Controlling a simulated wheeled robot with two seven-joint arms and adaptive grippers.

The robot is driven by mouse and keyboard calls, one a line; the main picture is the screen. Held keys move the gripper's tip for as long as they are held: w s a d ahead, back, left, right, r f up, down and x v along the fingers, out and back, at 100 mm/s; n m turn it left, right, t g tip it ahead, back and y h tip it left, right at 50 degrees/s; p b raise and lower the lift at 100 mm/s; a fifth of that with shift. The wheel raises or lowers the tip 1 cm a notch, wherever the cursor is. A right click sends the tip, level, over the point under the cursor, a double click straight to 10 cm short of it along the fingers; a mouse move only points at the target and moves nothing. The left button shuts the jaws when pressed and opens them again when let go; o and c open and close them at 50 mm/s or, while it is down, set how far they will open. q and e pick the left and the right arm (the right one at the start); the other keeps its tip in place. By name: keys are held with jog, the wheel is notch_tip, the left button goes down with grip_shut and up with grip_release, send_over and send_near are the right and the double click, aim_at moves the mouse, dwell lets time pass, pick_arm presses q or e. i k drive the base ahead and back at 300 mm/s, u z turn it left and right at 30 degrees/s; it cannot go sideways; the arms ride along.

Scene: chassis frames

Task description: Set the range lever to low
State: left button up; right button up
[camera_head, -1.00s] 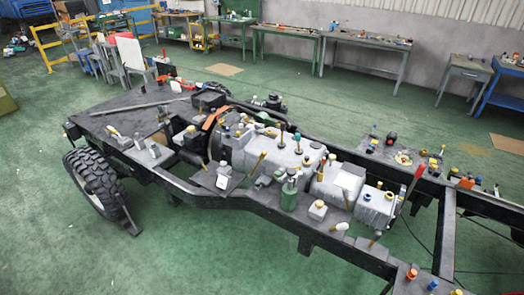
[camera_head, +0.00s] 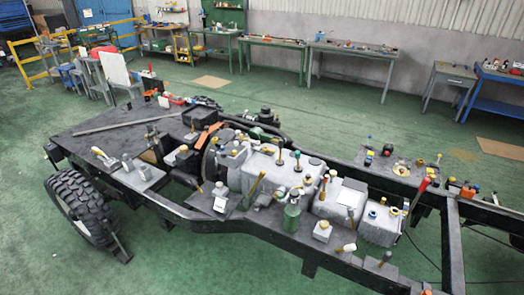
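A dark vehicle chassis (camera_head: 245,226) lies across the view, with a grey gearbox (camera_head: 262,172) in its middle. Several levers stand on and around the gearbox. A lever with a long red handle (camera_head: 420,187) stands tilted at the chassis's right part. No label is readable, so I cannot tell which one is the range lever or its setting. Neither of my grippers is in view.
A green bottle (camera_head: 291,217) and several small parts stand along the near rail. A black tyre (camera_head: 82,207) is at the left. Workbenches (camera_head: 352,50) line the back wall.

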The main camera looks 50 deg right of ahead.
aim_at(297, 153)
jog(key=i, duration=0.65)
jog(key=z, duration=0.8)
jog(key=i, duration=0.55)
jog(key=z, duration=0.7)
